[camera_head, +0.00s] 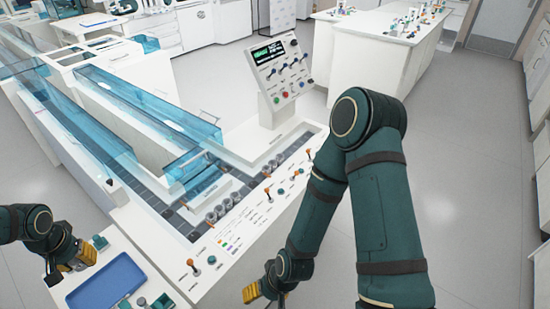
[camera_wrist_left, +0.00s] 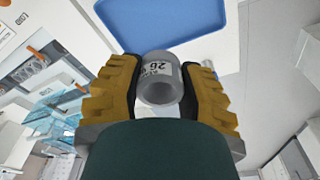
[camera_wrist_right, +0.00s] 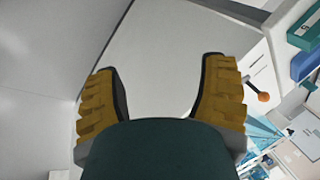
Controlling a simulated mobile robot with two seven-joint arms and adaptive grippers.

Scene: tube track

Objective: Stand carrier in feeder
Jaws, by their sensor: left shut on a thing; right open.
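My left gripper (camera_head: 78,257) is at the lower left in the head view, beside a blue tray. In the left wrist view my left gripper (camera_wrist_left: 160,85) is shut on a grey cylindrical carrier (camera_wrist_left: 158,92) with a white label that appears to read 26. The carrier's hollow round end faces the camera. The feeder track (camera_head: 185,222) is the dark channel along the white machine, with several grey round carriers (camera_head: 222,209) standing in it. My right gripper (camera_head: 265,288) is at the bottom middle in front of the machine. The right wrist view shows it (camera_wrist_right: 160,80) open and empty.
The blue tray (camera_head: 107,282) lies on a white side table, and also shows in the left wrist view (camera_wrist_left: 170,20). Orange-knobbed levers (camera_head: 192,266) stand up from the machine's front deck. A control panel (camera_head: 280,75) rises behind. Clear blue covers (camera_head: 150,105) enclose the tracks.

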